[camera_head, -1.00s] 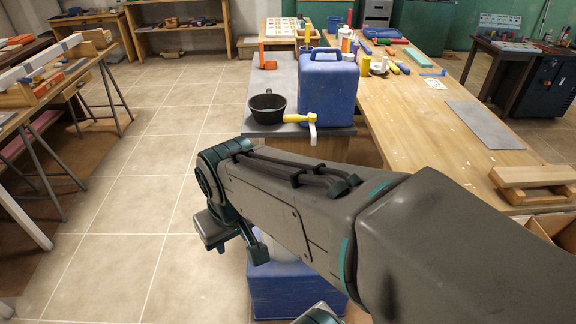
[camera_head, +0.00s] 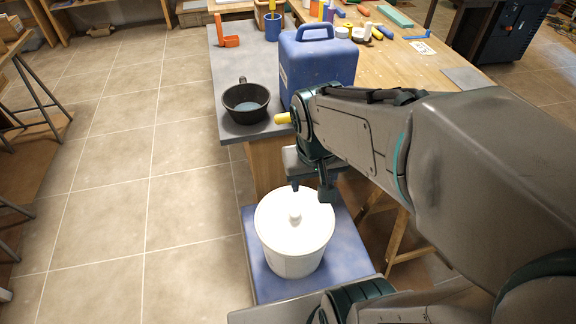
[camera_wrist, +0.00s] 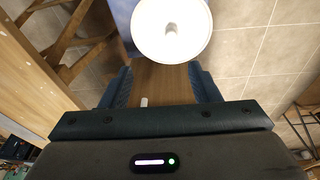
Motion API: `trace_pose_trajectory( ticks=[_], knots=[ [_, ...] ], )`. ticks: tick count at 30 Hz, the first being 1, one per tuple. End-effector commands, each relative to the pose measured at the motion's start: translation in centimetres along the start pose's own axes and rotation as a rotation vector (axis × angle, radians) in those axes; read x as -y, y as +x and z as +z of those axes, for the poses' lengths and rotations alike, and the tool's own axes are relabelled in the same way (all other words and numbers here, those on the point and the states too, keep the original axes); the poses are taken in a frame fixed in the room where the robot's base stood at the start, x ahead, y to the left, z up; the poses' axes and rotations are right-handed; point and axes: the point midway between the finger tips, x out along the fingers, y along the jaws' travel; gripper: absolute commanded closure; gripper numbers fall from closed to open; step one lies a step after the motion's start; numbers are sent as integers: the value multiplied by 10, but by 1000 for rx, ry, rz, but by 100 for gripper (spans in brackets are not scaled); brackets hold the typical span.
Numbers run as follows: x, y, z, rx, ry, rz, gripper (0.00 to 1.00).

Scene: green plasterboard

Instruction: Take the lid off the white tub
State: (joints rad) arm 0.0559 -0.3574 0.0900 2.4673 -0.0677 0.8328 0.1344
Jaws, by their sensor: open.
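The white tub (camera_head: 296,266) stands upright on a blue platform (camera_head: 265,288) in the head view. Its round white lid (camera_head: 272,217) is on top, with a small knob (camera_head: 295,216) in the middle. My gripper (camera_head: 311,190) is just behind and above the lid, apart from it. In the wrist view my gripper (camera_wrist: 162,86) has its two fingers spread, with nothing between them. The lid (camera_wrist: 190,35) and its knob (camera_wrist: 171,28) show beyond the fingertips at the top of that view.
A bench behind holds a black pan (camera_head: 246,103), a blue canister (camera_head: 318,70) and an orange holder (camera_head: 229,38). A wooden table (camera_head: 430,60) extends to the back right. The tiled floor (camera_head: 120,200) to the left is clear.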

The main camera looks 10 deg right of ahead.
Motion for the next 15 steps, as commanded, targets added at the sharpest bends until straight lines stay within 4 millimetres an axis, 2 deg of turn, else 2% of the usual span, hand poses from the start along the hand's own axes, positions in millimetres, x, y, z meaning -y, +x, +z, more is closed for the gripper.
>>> trace_pose_trajectory(
  ticks=[7, 15],
  knots=[
    [-11, 48, -41, 94, 120, 78, 44],
    [0, 112, -70, 167, 220, 50, 44]
  ],
)
